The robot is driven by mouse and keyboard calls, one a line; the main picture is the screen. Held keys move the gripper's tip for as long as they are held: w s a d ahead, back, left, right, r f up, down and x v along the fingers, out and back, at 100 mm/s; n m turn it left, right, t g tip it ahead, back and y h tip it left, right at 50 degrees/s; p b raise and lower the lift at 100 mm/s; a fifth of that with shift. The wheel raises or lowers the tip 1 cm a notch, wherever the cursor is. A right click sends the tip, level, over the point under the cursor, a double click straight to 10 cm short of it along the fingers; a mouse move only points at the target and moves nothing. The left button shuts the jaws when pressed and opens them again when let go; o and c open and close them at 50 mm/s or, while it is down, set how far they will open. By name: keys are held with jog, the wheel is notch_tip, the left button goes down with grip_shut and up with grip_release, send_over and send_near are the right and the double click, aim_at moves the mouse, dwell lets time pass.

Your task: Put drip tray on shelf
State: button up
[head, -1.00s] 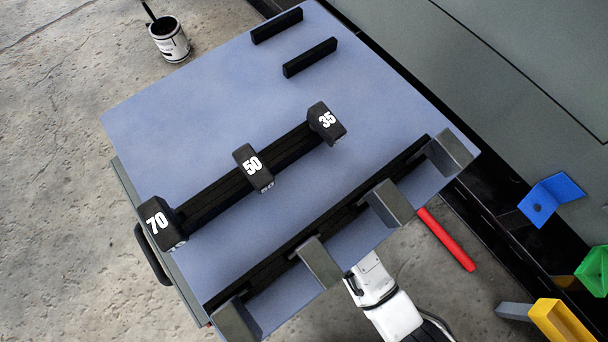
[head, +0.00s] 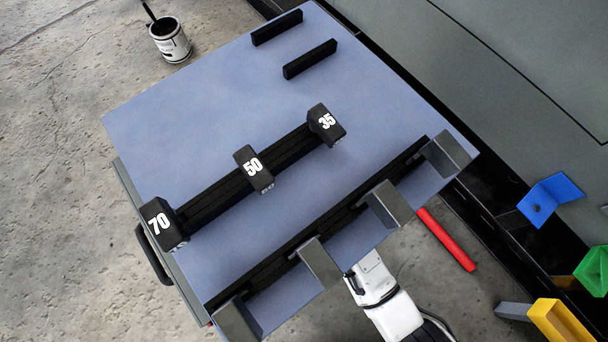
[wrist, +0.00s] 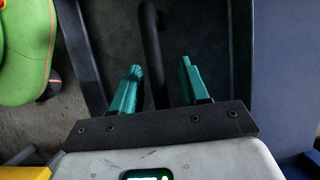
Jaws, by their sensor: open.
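In the wrist view, my gripper (wrist: 160,84) is open, with two teal fingers apart. A dark bar-like handle (wrist: 152,45) runs between the fingers, and neither finger visibly touches it. Behind it is a dark grey tray-like surface (wrist: 109,38) with raised sides (wrist: 238,60), which looks like the drip tray; only part of it shows. My gripper is hidden in the head view. I cannot make out the shelf with certainty in either view.
A blue-grey panel (head: 200,110) fills the head view, bearing black blocks marked 70 (head: 161,225), 50 (head: 253,168) and 35 (head: 326,122), and grey brackets (head: 388,204). A red bar (head: 446,240) and blue (head: 550,198), green (head: 596,268) and yellow (head: 560,322) pieces lie right.

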jog(key=p+v, duration=0.1)
jog(key=v, duration=0.5)
jog(key=shift+w+d+r+p, duration=0.1)
jog(key=shift+d+r+p, duration=0.1)
jog(key=shift+p, duration=0.1)
